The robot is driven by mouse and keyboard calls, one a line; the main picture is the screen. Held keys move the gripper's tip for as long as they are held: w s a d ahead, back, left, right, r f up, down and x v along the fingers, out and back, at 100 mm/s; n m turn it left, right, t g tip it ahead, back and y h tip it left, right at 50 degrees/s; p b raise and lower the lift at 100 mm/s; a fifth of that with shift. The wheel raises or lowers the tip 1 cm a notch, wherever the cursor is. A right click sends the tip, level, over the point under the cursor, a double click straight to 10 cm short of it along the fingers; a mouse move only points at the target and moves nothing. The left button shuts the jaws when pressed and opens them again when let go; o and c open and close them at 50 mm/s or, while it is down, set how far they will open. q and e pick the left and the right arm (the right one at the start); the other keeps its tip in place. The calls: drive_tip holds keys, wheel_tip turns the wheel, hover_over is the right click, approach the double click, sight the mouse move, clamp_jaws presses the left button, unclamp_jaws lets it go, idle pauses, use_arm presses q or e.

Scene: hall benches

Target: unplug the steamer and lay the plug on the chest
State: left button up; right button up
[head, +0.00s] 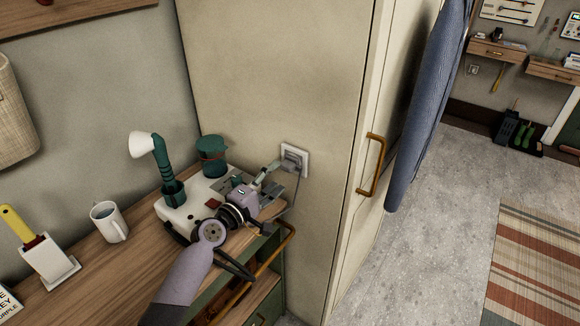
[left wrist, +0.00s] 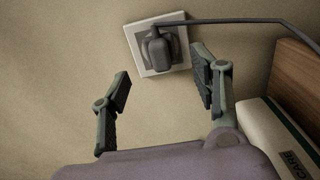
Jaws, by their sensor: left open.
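The dark grey plug (left wrist: 157,48) sits in a white wall socket (head: 301,151) on the side of a cream cupboard. Its cord runs off to the right in the left wrist view. The steamer (head: 176,211), a white body with a green handle and white head, stands on the wooden-topped chest (head: 125,262). My left gripper (head: 272,180) reaches over the chest towards the socket. In the left wrist view its fingers (left wrist: 163,84) are open and empty, short of the plug, one to each side of it. My right gripper is not in view.
A green canister (head: 212,156), a white mug (head: 109,222) and a yellow-handled brush in a white holder (head: 47,258) stand on the chest. A brass rail (head: 268,262) runs along its front. The cupboard has a brass handle (head: 372,165); blue cloth hangs beside it.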

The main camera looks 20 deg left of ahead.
sight(285, 169)
use_arm(q)
drive_tip(key=shift+b+x, duration=0.65)
drive_tip(key=shift+x, duration=2.4)
clamp_jaws()
drive_tip(key=shift+s+f, duration=0.1)
drive_tip(key=shift+s, duration=0.05)
drive_tip(key=shift+p+v, duration=0.3)
drive_tip(key=shift+v, duration=2.6)
